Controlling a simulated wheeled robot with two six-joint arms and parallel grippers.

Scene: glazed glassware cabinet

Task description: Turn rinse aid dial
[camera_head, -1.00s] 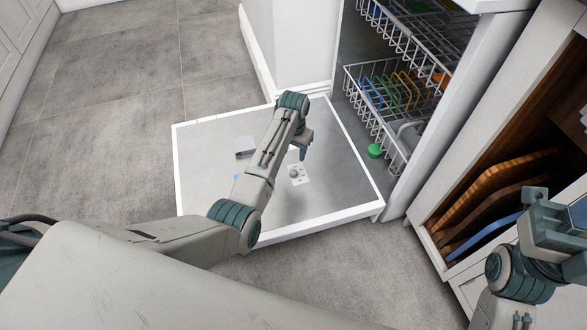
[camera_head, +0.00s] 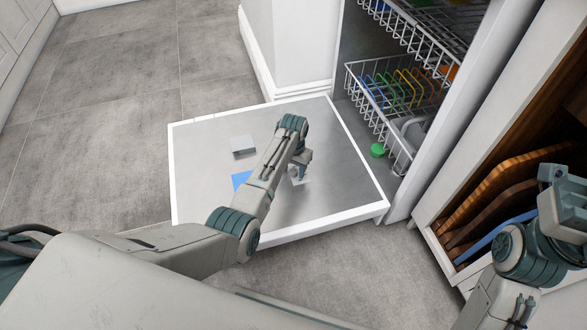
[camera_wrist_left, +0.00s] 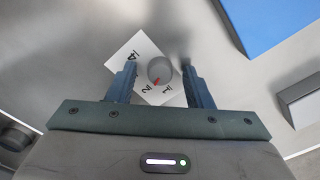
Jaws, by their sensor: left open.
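The rinse aid dial (camera_wrist_left: 161,69) is a small round grey knob on a white plate (camera_wrist_left: 122,57) with black numbers. A red mark on the dial points toward the lower left, near the 2. The plate lies on the inner face of the lowered dishwasher door (camera_head: 205,190); it also shows partly in the head view (camera_head: 302,180). My left gripper (camera_head: 301,164) is over the plate, pointing down. In the left wrist view its open fingers stand on either side of the dial, with gaps visible. My right gripper (camera_head: 566,205) is at the right edge, away from the door.
A blue square (camera_head: 240,180) and a grey box (camera_head: 243,145) are on the door left of my left arm. A green cap (camera_head: 377,150) is near the lower rack (camera_head: 400,135). Boards stand in an open cabinet (camera_head: 490,200) at right.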

